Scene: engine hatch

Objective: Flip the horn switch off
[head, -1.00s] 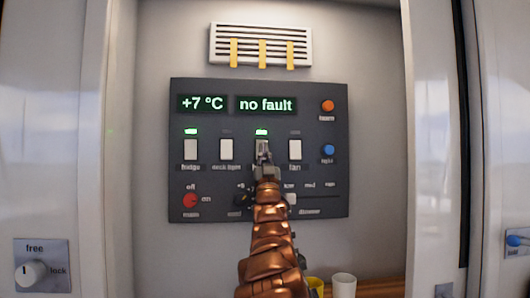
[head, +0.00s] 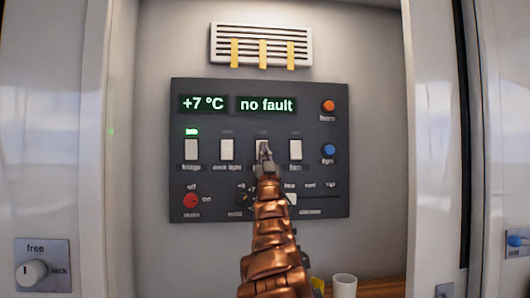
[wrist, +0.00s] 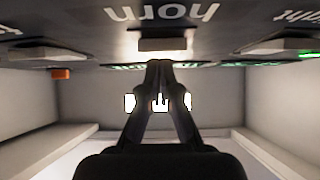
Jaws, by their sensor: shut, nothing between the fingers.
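The horn switch (head: 261,144) is the third white rocker in the row on the dark panel (head: 210,208). The small lamp above it is dark. My gripper (head: 265,158) is shut and empty, with its tips at the lower part of this rocker and hiding part of it and its label. In the wrist view, which is upside down, the "horn" lettering and the switch (wrist: 162,43) are just beyond the closed fingertips (wrist: 160,66). I cannot tell whether the tips touch the switch.
The fridge switch (head: 191,149) has a lit green lamp. The deck light switch (head: 227,149) and fan switch (head: 295,149) flank the horn switch, their lamps dark. A red main knob (head: 190,200), an orange button (head: 328,106) and a blue button (head: 328,150) are nearby. A white cup (head: 344,286) stands below.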

